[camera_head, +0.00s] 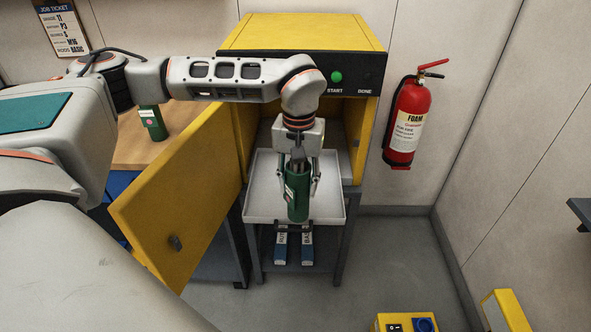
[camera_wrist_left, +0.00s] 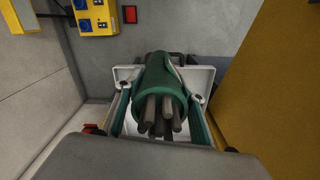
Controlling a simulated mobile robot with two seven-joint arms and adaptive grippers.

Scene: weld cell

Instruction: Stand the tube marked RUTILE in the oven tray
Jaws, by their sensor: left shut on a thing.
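My left gripper (camera_head: 300,178) is shut on a green tube (camera_head: 298,205), which it holds roughly upright at the pulled-out oven tray (camera_head: 262,190). The tube also shows in the left wrist view (camera_wrist_left: 165,80), with several grey rods in its open end. Its label is too small to read. I cannot tell whether its base touches the tray. The yellow oven (camera_head: 300,32) has its door (camera_head: 180,195) swung open to the left. A second green tube (camera_head: 153,122) stands on the wooden bench, its marking not readable. My right gripper is not in view.
The wooden bench (camera_head: 180,118) is at the left, partly behind my arm and the open door. A yellow socket box (camera_head: 405,322) is at the front.

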